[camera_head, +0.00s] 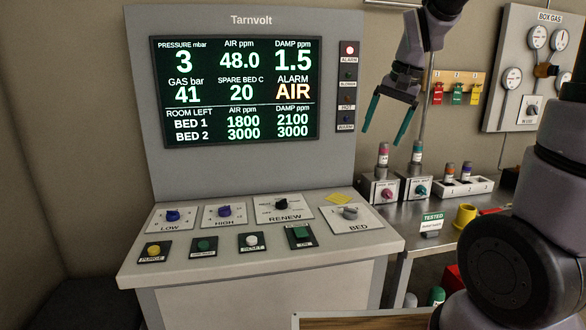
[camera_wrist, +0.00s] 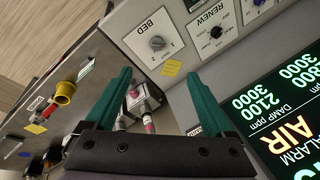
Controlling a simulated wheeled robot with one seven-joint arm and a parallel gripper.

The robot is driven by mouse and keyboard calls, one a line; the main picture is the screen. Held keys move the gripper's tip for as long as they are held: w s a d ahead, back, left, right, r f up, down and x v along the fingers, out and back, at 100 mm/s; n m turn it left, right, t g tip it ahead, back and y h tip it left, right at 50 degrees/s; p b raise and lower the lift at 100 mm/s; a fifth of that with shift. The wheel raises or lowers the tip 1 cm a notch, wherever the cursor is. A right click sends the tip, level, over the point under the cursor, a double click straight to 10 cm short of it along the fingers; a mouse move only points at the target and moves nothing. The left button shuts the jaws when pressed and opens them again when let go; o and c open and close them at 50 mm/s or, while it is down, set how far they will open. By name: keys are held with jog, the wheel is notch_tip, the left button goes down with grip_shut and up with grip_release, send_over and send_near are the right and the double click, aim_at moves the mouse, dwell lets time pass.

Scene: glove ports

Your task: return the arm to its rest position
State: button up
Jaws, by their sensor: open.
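My gripper (camera_head: 388,118) hangs in the air to the right of the console screen (camera_head: 236,91) in the head view. Its two teal fingers point down and stand apart, with nothing between them. The fingers are above the small boxes with knobs on the steel bench. In the wrist view my gripper (camera_wrist: 165,95) shows spread fingers, with a small box and a red-capped vial (camera_wrist: 148,124) beyond the gap. My upper arm link and a large dark joint show at the right of the head view.
The Tarnvolt console (camera_head: 262,262) with knobs and buttons stands at left. The bench at right holds a box with a pink knob (camera_head: 380,188), one with a teal knob (camera_head: 416,188), a vial rack (camera_head: 464,187) and a yellow cup (camera_head: 465,215). A gas panel (camera_head: 514,100) hangs on the wall.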

jog(key=s+d+r+n+t, duration=0.1)
jog(key=s+r+t, duration=0.3)
jog(key=s, duration=1.1)
notch_tip(320, 180, up, 3)
jog(key=shift+s+d+r, duration=0.1)
jog(key=shift+s+d, duration=0.1)
jog(key=shift+d, duration=0.45)
